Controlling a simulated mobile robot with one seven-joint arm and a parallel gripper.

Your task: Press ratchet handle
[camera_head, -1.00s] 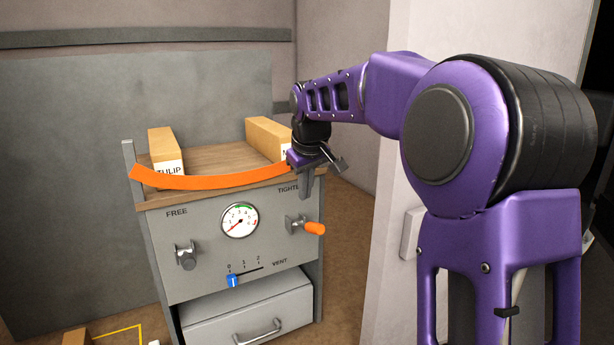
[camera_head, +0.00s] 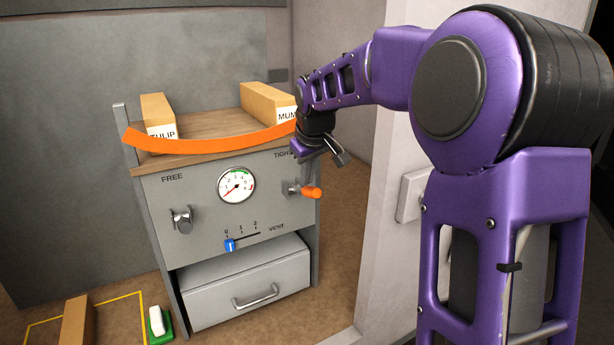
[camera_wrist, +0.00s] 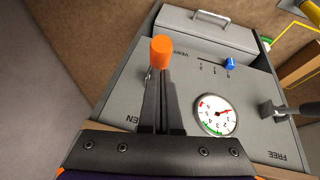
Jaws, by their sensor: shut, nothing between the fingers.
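The ratchet handle (camera_head: 313,192) is a short lever with an orange grip on the right of the grey panel (camera_head: 205,215), below the partly covered TIGHTEN label. Its orange grip shows in the wrist view (camera_wrist: 161,52) just beyond my fingertips. My gripper (camera_head: 304,182) is shut and empty, pointing down at the handle from above. In the wrist view the closed fingers (camera_wrist: 160,78) overlap the grip's lower end; I cannot tell whether they touch it. The round gauge (camera_head: 236,185) has its red needle toward the low left. It also shows in the wrist view (camera_wrist: 215,116).
An orange strap (camera_head: 210,142) curves across the cabinet top, near my gripper. TULIP (camera_head: 158,115) and MUM (camera_head: 265,102) boxes stand there. A FREE knob (camera_head: 181,220), blue vent slider (camera_head: 230,245) at 0 and drawer (camera_head: 247,283) are on the front. A wall edge stands right.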

